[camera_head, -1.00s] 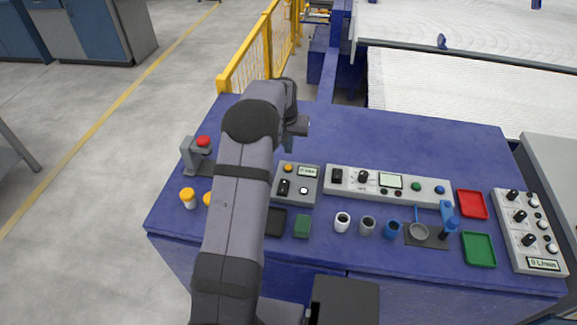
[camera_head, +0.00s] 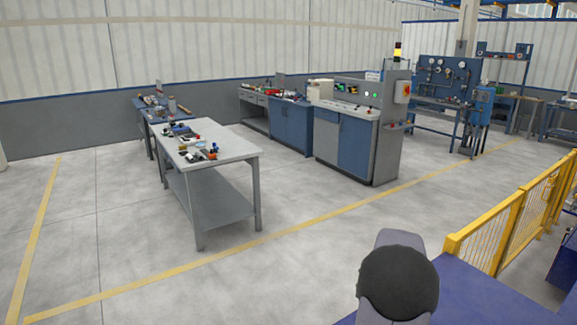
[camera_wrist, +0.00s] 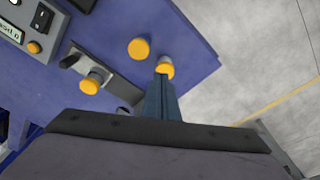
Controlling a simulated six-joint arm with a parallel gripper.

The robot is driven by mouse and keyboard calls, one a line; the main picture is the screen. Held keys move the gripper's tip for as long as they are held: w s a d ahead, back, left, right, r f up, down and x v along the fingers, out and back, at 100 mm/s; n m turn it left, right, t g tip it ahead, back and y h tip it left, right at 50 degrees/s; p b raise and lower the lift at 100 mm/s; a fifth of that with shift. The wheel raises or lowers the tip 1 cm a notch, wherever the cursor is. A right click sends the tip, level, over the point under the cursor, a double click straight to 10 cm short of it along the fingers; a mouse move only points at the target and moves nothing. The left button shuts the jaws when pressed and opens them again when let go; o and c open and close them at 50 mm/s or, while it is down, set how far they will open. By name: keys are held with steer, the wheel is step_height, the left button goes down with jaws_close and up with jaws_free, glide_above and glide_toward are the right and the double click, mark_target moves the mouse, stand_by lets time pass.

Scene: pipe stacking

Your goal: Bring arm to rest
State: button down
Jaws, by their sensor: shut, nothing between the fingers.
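My gripper (camera_wrist: 163,88) shows in the wrist view with its blue-grey fingers together and nothing between them. It is above the blue table (camera_wrist: 190,45), near the table's edge. Its tips overlap the view of a yellow-capped white container (camera_wrist: 166,68); I cannot tell the height between them. In the head view only a rounded dark joint of my arm shows at the bottom, over the blue table (camera_head: 490,295); the gripper is out of that view. No pipes can be made out in the current frames.
The wrist view shows a yellow knob-like top (camera_wrist: 139,48), another yellow top (camera_wrist: 92,84) by a grey device, and a control box (camera_wrist: 35,25). Floor lies beyond the table edge. The head view shows a yellow fence (camera_head: 510,220), a grey workbench (camera_head: 215,155) and open floor.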

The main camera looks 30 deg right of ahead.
steer(key=w+a+r+n+y, duration=0.1)
steer(key=w+a+n, duration=0.15)
steer(key=a, duration=0.95)
steer(key=w+a+n, duration=0.1)
steer(key=a+n, duration=0.3)
steer(key=a, duration=0.7)
steer(key=s+a+f+n+g, duration=0.1)
steer(key=s+a+n, duration=0.1)
steer(key=s+a, duration=0.45)
steer(key=s+a+n, duration=0.3)
steer(key=a, duration=0.6)
step_height(320, 180, down, 19)
steer(key=b, duration=1.9)
steer(key=shift+w+f+y, duration=0.2)
steer(key=shift+w+y, duration=0.05)
steer(key=shift+y, duration=0.05)
